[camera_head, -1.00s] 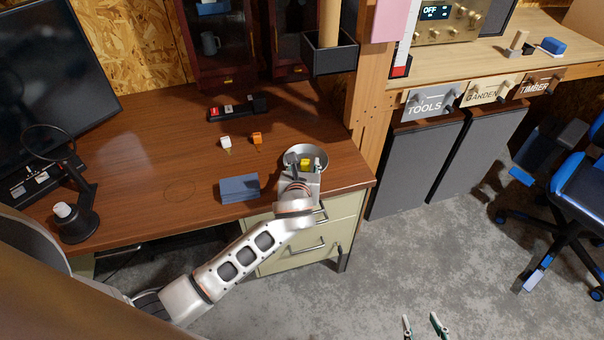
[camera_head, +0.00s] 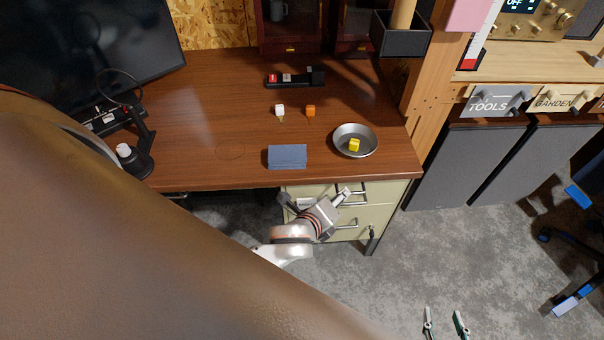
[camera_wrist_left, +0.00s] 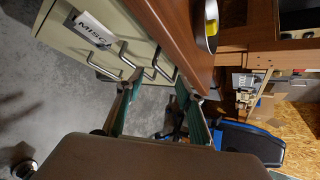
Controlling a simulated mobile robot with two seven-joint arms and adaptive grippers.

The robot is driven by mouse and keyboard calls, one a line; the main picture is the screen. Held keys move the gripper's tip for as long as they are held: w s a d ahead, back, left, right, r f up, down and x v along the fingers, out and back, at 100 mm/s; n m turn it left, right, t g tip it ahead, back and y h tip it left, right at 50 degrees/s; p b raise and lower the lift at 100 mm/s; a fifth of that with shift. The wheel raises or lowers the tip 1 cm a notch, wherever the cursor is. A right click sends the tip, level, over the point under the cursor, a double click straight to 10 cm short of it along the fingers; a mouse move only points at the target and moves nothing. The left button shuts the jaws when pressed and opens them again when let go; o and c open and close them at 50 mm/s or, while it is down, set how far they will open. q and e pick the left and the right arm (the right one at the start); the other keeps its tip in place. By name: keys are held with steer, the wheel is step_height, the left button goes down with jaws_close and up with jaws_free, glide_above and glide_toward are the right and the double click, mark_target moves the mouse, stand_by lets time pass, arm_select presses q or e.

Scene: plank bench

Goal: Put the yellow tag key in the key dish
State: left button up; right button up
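The key with the yellow tag (camera_head: 354,145) lies inside the round metal key dish (camera_head: 371,137), near the front right of the desk. The key itself is too small to make out. The yellow tag (camera_wrist_left: 211,10) and the dish (camera_wrist_left: 204,35) also show at the top of the left wrist view. My left gripper (camera_head: 314,197) is open and empty, in front of the drawers and below the desk edge, apart from the dish. Its spread fingers (camera_wrist_left: 157,88) show in the left wrist view. My right gripper (camera_head: 442,312) is open and empty over the floor at the bottom.
White (camera_head: 280,110) and orange (camera_head: 311,111) tags lie behind a blue-grey block (camera_head: 288,156). A black tray (camera_head: 295,77) is farther back. The lamp (camera_head: 134,160) and monitor (camera_head: 110,40) stand left. Drawer handles (camera_head: 347,224) project near my left gripper. The front desk edge (camera_head: 230,187) lies above it.

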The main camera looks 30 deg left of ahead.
arm_select(q)
steer(key=s+a+f+n+h, duration=0.1)
steer(key=s+a+f+n, duration=0.1)
steer(key=s+n, duration=0.4)
steer(key=s+a+f+n+h, duration=0.1)
steer(key=s+f+n, duration=0.3)
steer(key=n, duration=0.9)
steer(key=s+a, duration=0.1)
steer(key=s, duration=0.2)
steer(key=shift+f+n+g, duration=0.25)
steer(key=shift+n+g, duration=0.05)
steer(key=shift+s+a, duration=0.1)
steer(key=shift+s, duration=0.05)
stand_by(0.4)
